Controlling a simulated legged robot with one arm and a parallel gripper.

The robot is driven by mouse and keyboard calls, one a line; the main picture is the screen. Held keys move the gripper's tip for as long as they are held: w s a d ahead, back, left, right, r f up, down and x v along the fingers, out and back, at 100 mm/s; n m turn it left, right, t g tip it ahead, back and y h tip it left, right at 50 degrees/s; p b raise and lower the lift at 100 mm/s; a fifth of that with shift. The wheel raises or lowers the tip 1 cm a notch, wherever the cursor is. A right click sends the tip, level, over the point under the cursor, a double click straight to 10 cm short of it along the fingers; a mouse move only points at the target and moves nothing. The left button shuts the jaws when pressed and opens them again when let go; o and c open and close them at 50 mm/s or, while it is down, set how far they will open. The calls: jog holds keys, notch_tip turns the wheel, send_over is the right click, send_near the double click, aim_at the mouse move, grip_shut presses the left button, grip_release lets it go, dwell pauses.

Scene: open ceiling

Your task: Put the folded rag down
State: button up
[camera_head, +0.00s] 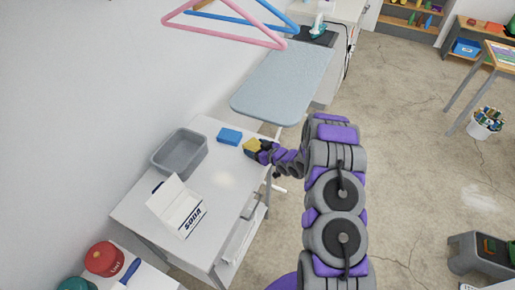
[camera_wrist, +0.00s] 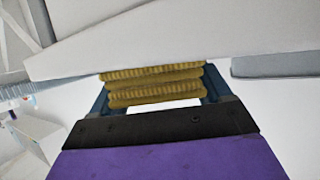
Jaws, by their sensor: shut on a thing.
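The folded rag (camera_wrist: 155,88) is yellow, ribbed and stacked in layers in the wrist view. My gripper (camera_wrist: 158,95) is shut on it, with a dark finger on each side. In the head view the yellow rag (camera_head: 252,146) shows at the end of my arm, at the right edge of the white table (camera_head: 232,185). I cannot tell whether the rag touches the tabletop. My gripper (camera_head: 262,151) partly hides the rag there.
A blue sponge-like block (camera_head: 229,136) lies just left of the rag. A grey basin (camera_head: 180,153) and a white soda box (camera_head: 177,207) stand further left. An ironing board (camera_head: 285,82) is behind the table. Hangers (camera_head: 225,22) hang above. The table's middle is clear.

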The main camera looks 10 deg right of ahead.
aim_at(257, 147)
jog(key=o, duration=0.9)
jog(key=shift+a, duration=0.2)
jog(key=shift+o, duration=0.8)
jog(key=shift+d, duration=1.05)
jog(key=shift+s+r, duration=0.3)
jog(key=shift+s, duration=0.15)
jog(key=v, duration=0.2)
jog(key=p+v, duration=0.1)
jog(key=v, duration=0.1)
jog(key=shift+s+a+r, duration=0.25)
jog(key=shift+s, duration=0.15)
jog(key=s+d+r+m+g+h+p, duration=0.15)
jog(key=s+d+r+g+h, duration=0.3)
jog(key=r, duration=0.45)
jog(key=s+d+r+m+g+h+b, duration=0.1)
jog(key=s+d+r+m+h, duration=0.1)
jog(key=s+d+r+h, duration=0.4)
jog(key=s+a+r+m+g+y, duration=0.1)
jog(key=s+a+r, duration=0.3)
jog(key=s, duration=0.8)
jog(key=s+a+r+m+g+y, duration=0.1)
jog(key=s+a+r+g, duration=0.3)
jog(key=s, duration=0.9)
jog(key=s+a+r+m+g+y, duration=0.1)
jog(key=s+a+r, duration=0.4)
jog(key=s, duration=0.7)
notch_tip(257, 147, up, 2)
jog(key=shift+s+r+g+y, duration=0.15)
jog(key=shift+s+g+y, duration=0.1)
jog(key=shift+g, duration=0.6)
